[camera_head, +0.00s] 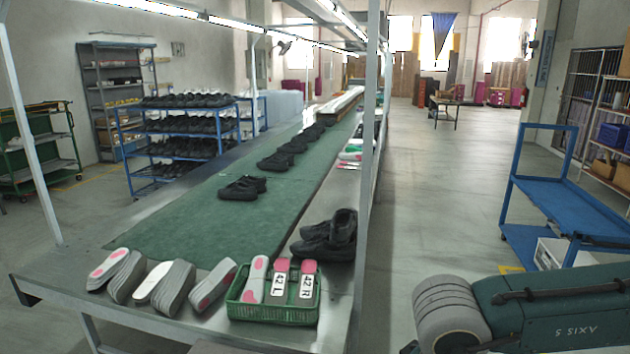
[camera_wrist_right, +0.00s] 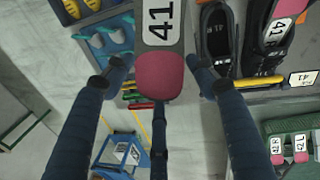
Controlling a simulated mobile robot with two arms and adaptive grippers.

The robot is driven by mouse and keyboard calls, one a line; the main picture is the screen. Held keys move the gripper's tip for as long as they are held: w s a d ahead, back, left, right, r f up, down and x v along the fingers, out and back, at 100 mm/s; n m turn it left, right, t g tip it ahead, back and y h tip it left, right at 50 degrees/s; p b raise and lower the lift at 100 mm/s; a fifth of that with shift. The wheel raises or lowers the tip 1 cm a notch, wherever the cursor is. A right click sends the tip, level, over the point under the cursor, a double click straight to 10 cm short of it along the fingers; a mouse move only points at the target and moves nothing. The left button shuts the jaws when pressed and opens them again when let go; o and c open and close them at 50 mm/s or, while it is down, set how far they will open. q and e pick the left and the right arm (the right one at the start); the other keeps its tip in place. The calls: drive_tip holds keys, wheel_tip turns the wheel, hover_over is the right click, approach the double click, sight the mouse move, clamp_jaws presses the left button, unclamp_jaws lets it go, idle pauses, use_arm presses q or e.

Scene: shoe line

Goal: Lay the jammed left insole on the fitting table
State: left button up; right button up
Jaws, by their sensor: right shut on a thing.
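In the right wrist view, an insole (camera_wrist_right: 158,72) with a pink heel pad and a white label reading 41 reaches in from the top edge. Its letter is cut off. My right gripper (camera_wrist_right: 160,72) has its dark blue fingers around the heel end and is shut on it. A black shoe (camera_wrist_right: 216,38) lies just right of the insole. Another black shoe (camera_wrist_right: 247,50) beside it holds a 41 R insole (camera_wrist_right: 279,30). In the head view, the fitting table (camera_head: 190,330) carries a row of insoles at its front. My left gripper is in neither view.
A green crate (camera_head: 272,312) with labelled insoles stands at the table's front edge. Black shoes (camera_head: 326,237) sit behind it. The green belt (camera_head: 190,225) has a bare stretch behind the insoles. A blue cart (camera_head: 578,205) stands at right.

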use_arm(q)
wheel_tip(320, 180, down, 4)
drive_tip(key=b, duration=0.3)
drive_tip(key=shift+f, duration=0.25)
use_arm(e)
wheel_tip(320, 180, down, 5)
drive_tip(key=shift+s+a+r, duration=0.1)
drive_tip(key=shift+r, duration=0.1)
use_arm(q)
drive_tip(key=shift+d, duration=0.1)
use_arm(e)
drive_tip(key=shift+r, duration=0.1)
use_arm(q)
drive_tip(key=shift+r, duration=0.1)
